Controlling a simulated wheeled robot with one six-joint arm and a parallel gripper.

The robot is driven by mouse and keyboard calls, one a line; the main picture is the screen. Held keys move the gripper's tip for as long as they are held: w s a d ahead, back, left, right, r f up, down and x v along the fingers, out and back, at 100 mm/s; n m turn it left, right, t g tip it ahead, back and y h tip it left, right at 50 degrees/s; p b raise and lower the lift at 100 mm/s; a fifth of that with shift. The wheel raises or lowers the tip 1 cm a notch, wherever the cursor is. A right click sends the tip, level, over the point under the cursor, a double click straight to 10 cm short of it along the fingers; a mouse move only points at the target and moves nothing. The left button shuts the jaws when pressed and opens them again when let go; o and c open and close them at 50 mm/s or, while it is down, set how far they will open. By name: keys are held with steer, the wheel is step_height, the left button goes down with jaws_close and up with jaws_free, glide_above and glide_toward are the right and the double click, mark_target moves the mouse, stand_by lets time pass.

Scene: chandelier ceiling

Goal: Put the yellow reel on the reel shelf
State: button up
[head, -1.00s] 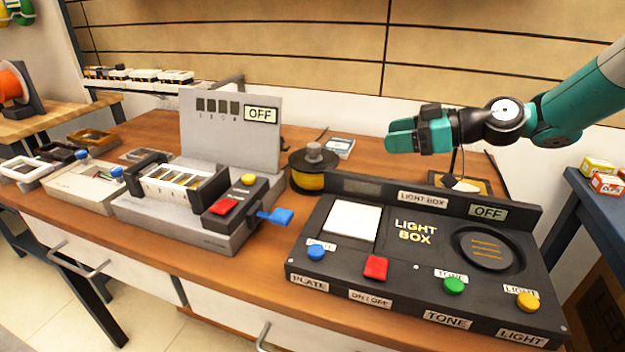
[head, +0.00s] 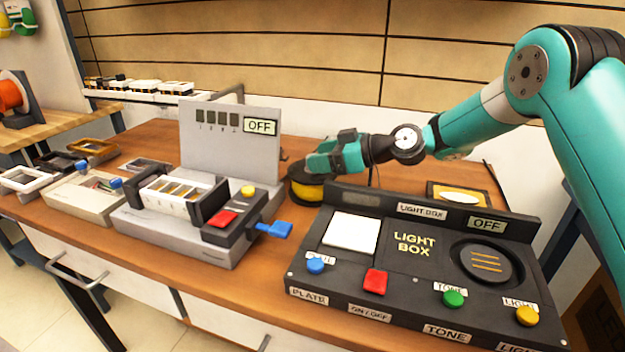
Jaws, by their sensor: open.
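The yellow reel (head: 308,191), with dark flanges, lies flat on the wooden bench between the grey machine and the light box. My gripper (head: 312,165) is at the reel's top, coming from the right, with its teal fingers over the upper flange and hiding the reel's hub. It is open. Whether the fingers touch the reel, I cannot tell. A reel shelf is not clearly identifiable; at the upper left edge, yellow and green reels (head: 18,18) show, partly cut off.
The black light box (head: 425,265) stands in front of my arm. The grey machine (head: 230,140) with a raised panel and blue lever (head: 275,230) stands left of the reel. An orange reel (head: 12,95) sits on a stand on a far-left table. A framed yellow plate (head: 460,195) lies behind the light box.

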steer(key=x, duration=0.2)
steer(key=shift+w+a, duration=0.15)
steer(key=shift+a, duration=0.05)
jaws_close()
steer(key=shift+r, duration=0.1)
